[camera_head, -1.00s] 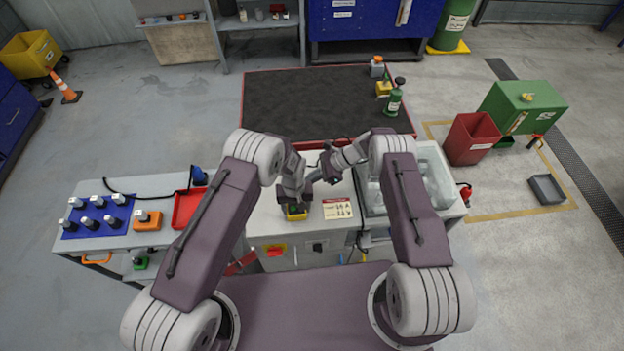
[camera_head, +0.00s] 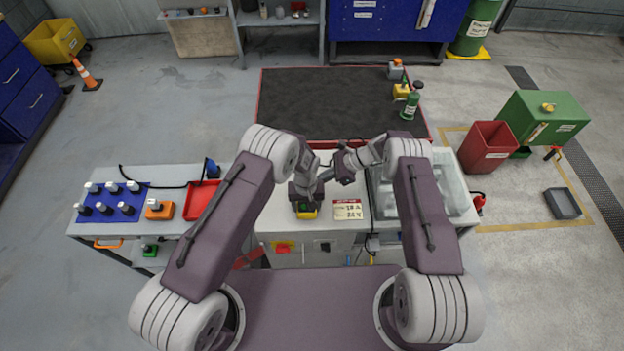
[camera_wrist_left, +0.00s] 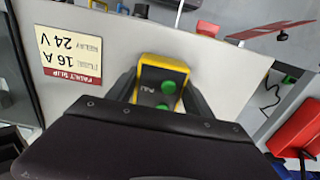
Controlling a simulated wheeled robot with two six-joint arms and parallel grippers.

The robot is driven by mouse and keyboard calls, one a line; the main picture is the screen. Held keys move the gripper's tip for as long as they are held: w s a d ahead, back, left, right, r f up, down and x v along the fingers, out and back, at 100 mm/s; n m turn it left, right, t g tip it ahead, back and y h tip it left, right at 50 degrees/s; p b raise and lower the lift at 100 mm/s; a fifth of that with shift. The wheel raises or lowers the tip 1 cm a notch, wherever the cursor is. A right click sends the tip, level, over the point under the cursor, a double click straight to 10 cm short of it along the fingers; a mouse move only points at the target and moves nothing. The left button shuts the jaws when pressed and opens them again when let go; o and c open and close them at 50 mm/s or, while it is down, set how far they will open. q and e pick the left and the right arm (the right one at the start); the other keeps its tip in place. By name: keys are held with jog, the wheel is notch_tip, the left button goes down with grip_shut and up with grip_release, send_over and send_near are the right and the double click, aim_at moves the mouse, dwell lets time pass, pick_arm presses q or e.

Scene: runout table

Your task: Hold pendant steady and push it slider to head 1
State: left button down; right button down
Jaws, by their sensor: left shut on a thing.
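The pendant is a small yellow-edged box (camera_head: 306,213) at the front of the pale worktop. In the left wrist view the pendant (camera_wrist_left: 181,68) shows a dark face with two green parts and lettering that looks like "PULL". My left gripper (camera_head: 304,200) is shut on the pendant, with one dark finger along each side in the wrist view (camera_wrist_left: 160,95). My right gripper (camera_head: 344,166) is behind and right of the left one, above the worktop and apart from the pendant. Its jaws are too small to judge. I cannot make out a slider or head 1.
A fault slip (camera_head: 348,209) reading 16 A and 24 V lies right of the pendant. A clear bin (camera_head: 455,190) is farther right. A red tray (camera_head: 201,198), an orange block (camera_head: 159,210) and a blue mat (camera_head: 132,198) with several fittings are left.

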jog(key=v, duration=1)
jog(key=shift+d, duration=0.4)
pick_arm(q)
jog(key=shift+c, duration=1.6)
grip_release()
